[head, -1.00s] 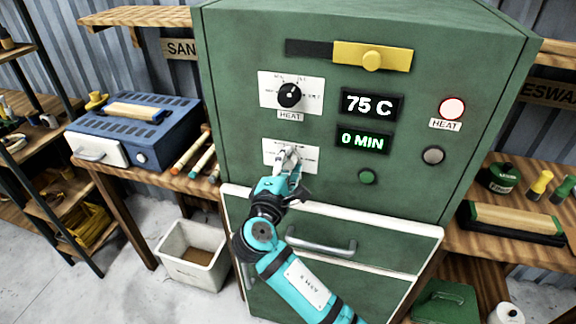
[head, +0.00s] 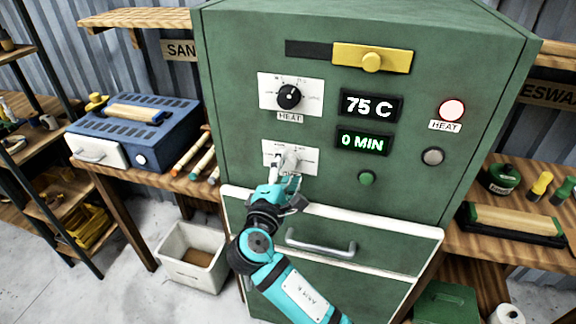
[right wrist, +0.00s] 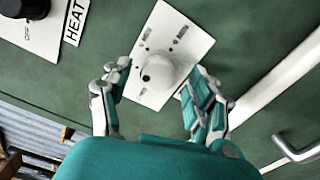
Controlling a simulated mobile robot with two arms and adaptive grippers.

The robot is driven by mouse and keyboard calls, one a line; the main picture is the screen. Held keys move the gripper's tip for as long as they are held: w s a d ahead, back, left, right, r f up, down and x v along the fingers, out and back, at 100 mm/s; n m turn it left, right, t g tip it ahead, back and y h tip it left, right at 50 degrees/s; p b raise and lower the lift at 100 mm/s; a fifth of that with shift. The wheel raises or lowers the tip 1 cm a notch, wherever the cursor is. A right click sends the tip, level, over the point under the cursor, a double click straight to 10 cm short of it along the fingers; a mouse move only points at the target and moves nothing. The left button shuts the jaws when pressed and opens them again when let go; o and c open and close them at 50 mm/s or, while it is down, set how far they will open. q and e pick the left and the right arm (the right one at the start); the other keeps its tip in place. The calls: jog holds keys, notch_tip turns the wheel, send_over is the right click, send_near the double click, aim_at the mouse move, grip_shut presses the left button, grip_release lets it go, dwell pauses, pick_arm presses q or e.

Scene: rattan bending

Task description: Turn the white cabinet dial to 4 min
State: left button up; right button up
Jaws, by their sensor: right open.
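The white dial (head: 291,160) sits on a white plate on the front of the green cabinet (head: 330,185), below the black heat dial. My right gripper (head: 288,182) is just below and in front of it in the head view. In the right wrist view the white dial (right wrist: 160,72) shows between the two open fingers (right wrist: 158,95), with a gap on each side, on its marked plate (right wrist: 178,40). The time display (head: 362,142) reads 0 MIN. My left gripper is not in view.
A black heat dial (head: 289,97) and a 75 C display (head: 371,105) are above. A yellow slider (head: 372,58) is at the top. A drawer handle (head: 320,243) juts out below.

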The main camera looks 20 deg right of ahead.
jog(key=v, duration=1)
jog(key=shift+s+a, duration=0.1)
notch_tip(320, 180, down, 31)
jog(key=a+n+g+y, duration=0.1)
jog(key=n+g+y, duration=0.1)
jog(key=g+y, duration=0.3)
jog(key=s+d+f+m+g+y, duration=0.1)
jog(key=s+f, duration=0.2)
jog(key=f, duration=0.3)
jog(key=s+d+f+g+y, duration=0.1)
jog(key=s+f+y, duration=0.15)
jog(key=f, duration=0.35)
jog(key=s+d+f+m+g, duration=0.2)
jog(key=s+f, duration=0.4)
jog(key=s, duration=0.1)
jog(key=s+d+f+m+g, duration=0.2)
jog(key=s+f, duration=0.5)
jog(key=s+d+f+m+g, duration=0.1)
jog(key=s+d+f+m, duration=0.1)
jog(key=s, duration=0.5)
jog(key=s+d+f+m+g+y, duration=0.1)
jog(key=s+d+f+m, duration=0.2)
jog(key=s, duration=0.4)
jog(key=s+d+f+m+g, duration=0.1)
jog(key=s+d+f+m, duration=0.1)
jog(key=s, duration=0.6)
jog(key=shift+d+f+m, duration=0.25)
jog(key=shift+f+m, duration=0.35)
jog(key=shift+m, duration=0.3)
